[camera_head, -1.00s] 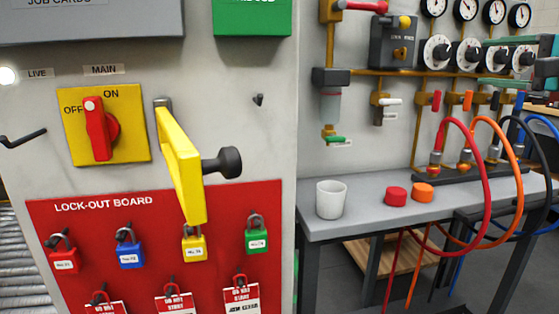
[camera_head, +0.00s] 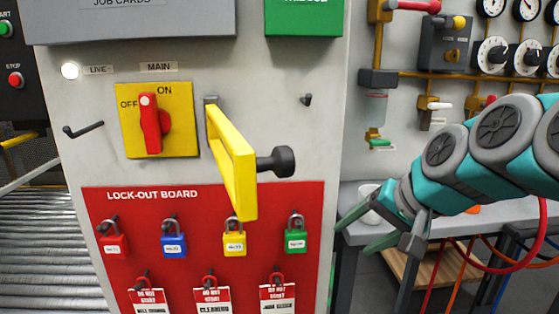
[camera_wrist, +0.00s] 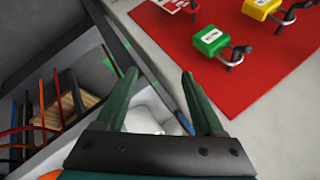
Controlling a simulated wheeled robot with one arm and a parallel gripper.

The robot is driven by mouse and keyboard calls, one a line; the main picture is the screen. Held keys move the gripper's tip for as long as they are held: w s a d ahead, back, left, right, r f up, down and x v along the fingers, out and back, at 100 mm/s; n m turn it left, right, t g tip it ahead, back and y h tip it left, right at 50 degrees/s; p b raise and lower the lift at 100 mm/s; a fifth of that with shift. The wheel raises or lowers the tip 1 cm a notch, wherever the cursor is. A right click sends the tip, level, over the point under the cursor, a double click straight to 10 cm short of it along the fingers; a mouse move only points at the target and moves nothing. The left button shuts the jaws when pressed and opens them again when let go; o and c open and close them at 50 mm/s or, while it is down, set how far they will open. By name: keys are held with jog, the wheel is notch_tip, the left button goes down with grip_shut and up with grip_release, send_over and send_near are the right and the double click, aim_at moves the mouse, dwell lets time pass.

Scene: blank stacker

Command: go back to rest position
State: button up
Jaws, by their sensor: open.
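My arm reaches in from the right in the head view, with my gripper (camera_head: 370,260) in front of the bench, right of the grey cabinet. Its two green fingers are apart. In the wrist view my gripper (camera_wrist: 157,74) is open, with nothing held between the fingers. A white cup (camera_head: 368,192) on the bench is partly hidden behind my gripper in the head view. A pale shape that looks like the cup shows beyond the fingers in the wrist view.
The lock-out board (camera_head: 150,215) carries several padlocks; the green padlock (camera_head: 296,238) is nearest my gripper. A yellow hinged frame (camera_head: 232,165) and a black knob (camera_head: 280,162) stick out from the cabinet. Hoses (camera_head: 543,225) hang by the bench (camera_head: 350,232).

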jog(key=s+d+f+n+g+h, duration=0.1)
jog(key=s+f+n+g+h, duration=0.3)
jog(key=s+f, duration=1.7)
jog(key=s+n+g, duration=0.1)
jog(key=s+g, duration=0.1)
jog(key=g, duration=0.1)
jog(key=shift+s+f+g+h, duration=0.25)
jog(key=shift+s+g+h, duration=0.05)
jog(key=shift+g, duration=0.1)
